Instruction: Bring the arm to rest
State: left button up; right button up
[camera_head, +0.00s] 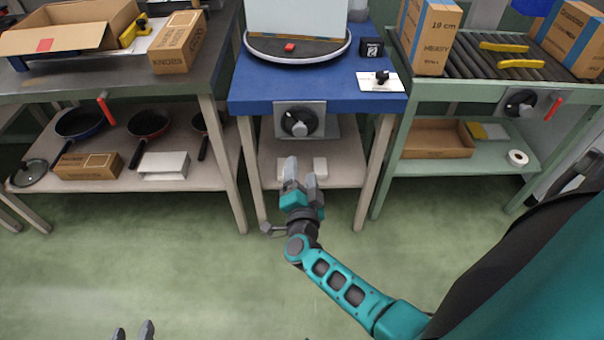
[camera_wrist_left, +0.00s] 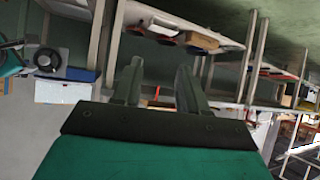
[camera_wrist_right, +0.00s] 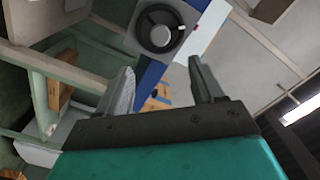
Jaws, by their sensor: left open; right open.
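My right gripper (camera_head: 303,172) is in the middle of the head view, in front of the blue-topped table, with its teal arm reaching up from the lower right. Its two fingers are apart and empty, and they also show in the right wrist view (camera_wrist_right: 162,75). My left gripper (camera_head: 133,331) shows only its fingertips at the bottom edge of the head view, over the green floor. In the left wrist view (camera_wrist_left: 156,75) its fingers are apart with nothing between them. The rest of the left arm is hidden.
The blue table (camera_head: 260,94) has a dial (camera_head: 299,122) on its front and a lower shelf behind my right gripper. A metal bench (camera_head: 80,82) with pans below stands left. A green roller conveyor (camera_head: 500,97) with boxes stands right. The floor in front is clear.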

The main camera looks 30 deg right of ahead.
pick_arm(q)
jog(key=shift+w+d+r, duration=0.1)
jog(key=shift+w, duration=0.1)
pick_arm(e)
jog(key=s+a+r+n+t+y+p, duration=0.1)
jog(key=s+a+r+n+y+p, duration=0.35)
jog(key=a+n+y, duration=0.55)
pick_arm(q)
jog(key=shift+y, duration=0.4)
jog(key=a+r+p, duration=0.1)
jog(key=s+r, duration=0.1)
jog(key=a+r+p, duration=0.1)
jog(key=shift+s+a+r+p, duration=0.25)
jog(key=shift+a+r+p, duration=0.1)
pick_arm(e)
jog(key=s+n+g+y, duration=0.1)
jog(key=s+n+g, duration=0.4)
jog(key=s+n, duration=0.4)
jog(key=s, duration=0.2)
jog(key=shift+s+d+f+g, duration=0.2)
jog(key=shift+s+f+g, duration=0.1)
jog(key=shift+f, duration=0.05)
